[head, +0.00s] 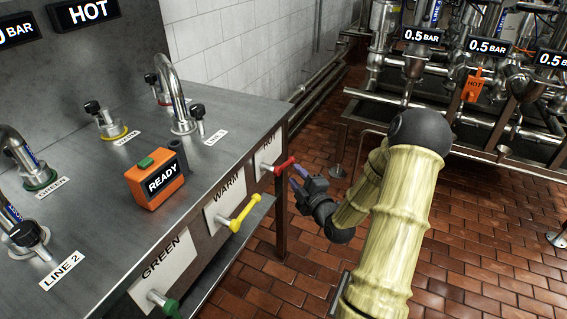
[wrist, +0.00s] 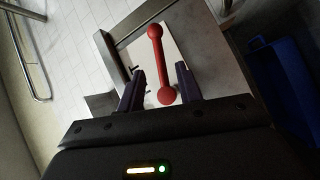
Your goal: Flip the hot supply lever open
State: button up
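The hot supply lever is a red bar with rounded ends (head: 283,164), on the panel marked HOT at the far right end of the steel bench front. In the wrist view the red lever (wrist: 160,62) shows between and beyond my fingers, with its lower ball end between the fingertips' lines. My gripper (head: 300,184) is just right of and slightly below the lever in the head view. In the wrist view my gripper (wrist: 160,85) has its two dark fingers apart, with a gap between them. Whether a finger touches the lever cannot be told.
A yellow WARM lever (head: 243,212) and a green GREEN lever (head: 163,303) sit nearer on the same bench front. An orange READY box (head: 155,182) stands on the bench top (head: 95,215). Pipework and a rail stand at the back right.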

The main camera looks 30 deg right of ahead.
aim_at(286, 164)
jog(key=w, duration=0.8)
jog(key=shift+w+a+b, duration=0.15)
jog(key=shift+w+b, duration=0.15)
jog(key=shift+w, duration=0.1)
grip_shut()
